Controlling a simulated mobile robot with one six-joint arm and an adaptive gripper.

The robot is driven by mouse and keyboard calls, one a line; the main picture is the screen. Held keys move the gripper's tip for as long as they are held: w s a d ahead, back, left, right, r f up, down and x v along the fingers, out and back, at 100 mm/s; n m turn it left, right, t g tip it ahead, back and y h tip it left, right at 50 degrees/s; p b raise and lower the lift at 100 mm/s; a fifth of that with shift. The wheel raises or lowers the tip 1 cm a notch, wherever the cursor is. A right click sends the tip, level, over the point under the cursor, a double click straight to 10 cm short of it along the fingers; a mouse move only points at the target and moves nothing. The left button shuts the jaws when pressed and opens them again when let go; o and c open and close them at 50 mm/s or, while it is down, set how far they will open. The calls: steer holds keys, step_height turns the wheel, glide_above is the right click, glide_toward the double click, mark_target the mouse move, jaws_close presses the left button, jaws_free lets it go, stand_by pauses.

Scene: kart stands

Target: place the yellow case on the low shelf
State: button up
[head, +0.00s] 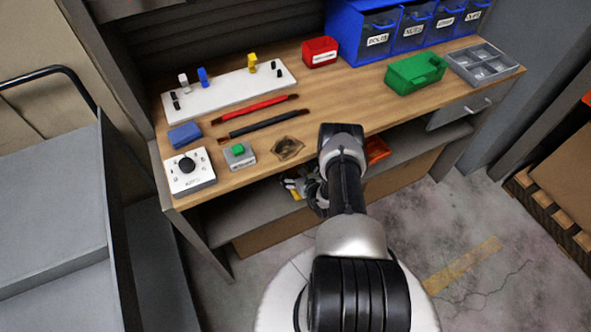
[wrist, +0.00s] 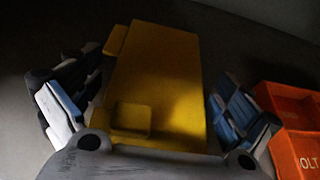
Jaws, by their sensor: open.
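The yellow case (wrist: 160,75) lies in the middle of the wrist view, between the two fingers of my gripper (wrist: 158,105). The fingers are open, with dark gaps between them and the case's sides. The case appears to rest on the dark surface of the low shelf (wrist: 40,35). In the head view, my gripper (head: 303,187) reaches under the bench top to the low shelf (head: 240,209). Only a small bit of yellow shows there beside the fingers; the rest of the case is hidden by my arm and the bench.
An orange bin (wrist: 290,120) stands close to the right finger; it also shows under the bench top in the head view (head: 377,149). The wooden bench top (head: 350,105) is above my gripper. The shelf is clear to the left.

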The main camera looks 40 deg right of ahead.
steer(key=shift+s+r, duration=0.2)
steer(key=shift+r, duration=0.05)
steer(key=p+v, duration=0.4)
steer(key=v, duration=0.7)
steer(key=shift+s+a, duration=0.15)
steer(key=shift+s, duration=0.15)
